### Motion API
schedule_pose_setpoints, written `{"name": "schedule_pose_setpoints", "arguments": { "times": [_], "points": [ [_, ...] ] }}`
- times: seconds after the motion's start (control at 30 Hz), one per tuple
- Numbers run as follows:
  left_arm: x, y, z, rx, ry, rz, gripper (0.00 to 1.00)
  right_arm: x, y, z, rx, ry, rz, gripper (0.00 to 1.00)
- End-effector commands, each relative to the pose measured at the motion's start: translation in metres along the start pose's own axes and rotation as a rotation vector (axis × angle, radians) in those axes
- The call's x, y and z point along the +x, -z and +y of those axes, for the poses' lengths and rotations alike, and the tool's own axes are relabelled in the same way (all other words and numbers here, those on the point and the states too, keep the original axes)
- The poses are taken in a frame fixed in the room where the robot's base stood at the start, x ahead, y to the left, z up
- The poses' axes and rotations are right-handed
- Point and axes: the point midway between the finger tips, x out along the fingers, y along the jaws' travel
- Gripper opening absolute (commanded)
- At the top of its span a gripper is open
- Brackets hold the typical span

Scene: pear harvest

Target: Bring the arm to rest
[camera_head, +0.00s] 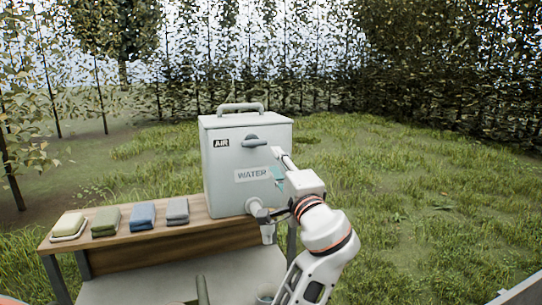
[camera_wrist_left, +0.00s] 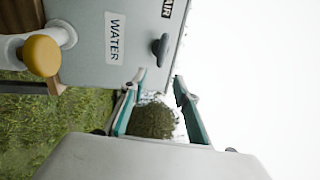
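My left gripper (camera_head: 277,164) is in front of the right side of the grey water box (camera_head: 222,180), near its WATER label. Its arm reaches up from the bottom of the head view. In the left wrist view the two teal-lined fingers (camera_wrist_left: 160,78) stand apart with nothing between them, only a distant bush showing through the gap. The box (camera_wrist_left: 85,55) with its dark knob (camera_wrist_left: 160,46) lies beyond the fingers; whether they touch it I cannot tell. My right gripper is not in view.
A wooden bench (camera_head: 180,245) carries the box and a row of folded cloths, including a blue cloth (camera_head: 142,216). The tap (camera_head: 260,212) juts out close under my gripper; its yellow end (camera_wrist_left: 41,55) shows in the wrist view. Open grass (camera_head: 430,190) lies to the right.

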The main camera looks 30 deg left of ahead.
Motion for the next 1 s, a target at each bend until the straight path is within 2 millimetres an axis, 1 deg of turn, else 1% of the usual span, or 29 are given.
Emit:
{"name": "schedule_pose_setpoints", "arguments": {
  "times": [0.03, 0.1, 0.2, 0.67, 0.77, 0.87, 0.97, 1.0],
  "points": [
    [-0.006, 0.0, 0.0, -0.002, -0.001, 0.001, 0.3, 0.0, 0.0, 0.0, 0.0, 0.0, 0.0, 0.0],
    [-0.011, 0.0, 0.0, -0.002, -0.001, 0.001, 0.3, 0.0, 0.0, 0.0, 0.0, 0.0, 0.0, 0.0],
    [-0.015, 0.0, 0.0, -0.001, 0.0, 0.0, 0.3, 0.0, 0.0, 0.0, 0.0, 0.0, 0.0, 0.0],
    [-0.015, 0.0, 0.0, -0.001, 0.0, 0.0, 0.3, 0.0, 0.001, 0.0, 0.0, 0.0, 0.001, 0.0],
    [-0.016, 0.002, 0.004, -0.001, -0.004, 0.009, 0.3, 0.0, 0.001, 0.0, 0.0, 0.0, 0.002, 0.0],
    [-0.019, 0.014, 0.028, -0.006, -0.024, 0.064, 0.3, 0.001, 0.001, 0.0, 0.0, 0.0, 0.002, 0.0],
    [-0.029, 0.036, 0.075, -0.026, -0.071, 0.173, 0.3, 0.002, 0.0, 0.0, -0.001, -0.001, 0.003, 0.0],
    [-0.036, 0.046, 0.099, -0.041, -0.1, 0.227, 0.3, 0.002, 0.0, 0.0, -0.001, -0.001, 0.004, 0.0]
  ]
}}
